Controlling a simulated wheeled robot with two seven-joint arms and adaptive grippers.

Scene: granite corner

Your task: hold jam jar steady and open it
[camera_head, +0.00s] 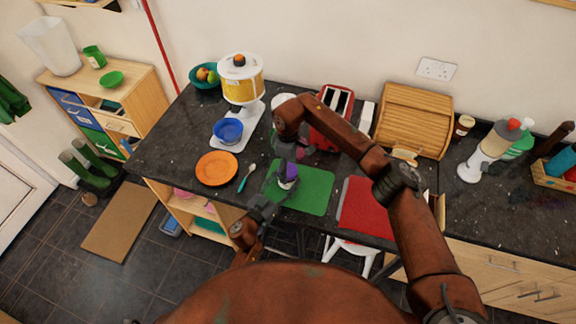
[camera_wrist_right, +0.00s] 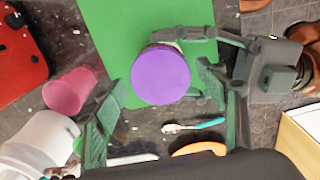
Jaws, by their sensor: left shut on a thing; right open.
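The jam jar (camera_head: 289,183) with its purple lid (camera_wrist_right: 160,75) stands on the green mat (camera_head: 317,192) on the dark counter. My left gripper (camera_head: 277,186) is shut on the jar from the side; its fingers also show in the right wrist view (camera_wrist_right: 205,35). My right gripper (camera_head: 288,157) is open above the jar. In the right wrist view its two fingers (camera_wrist_right: 165,98) stand on either side of the lid, apart from it. The lid hides most of the jar body in that view.
An orange plate (camera_head: 216,168) and a teal-handled spoon (camera_head: 246,177) lie left of the mat. A blue bowl (camera_head: 228,130) sits under the yellow dispenser (camera_head: 243,85). A pink cup (camera_wrist_right: 69,92), red toaster (camera_head: 325,125) and red mat (camera_head: 366,207) are nearby.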

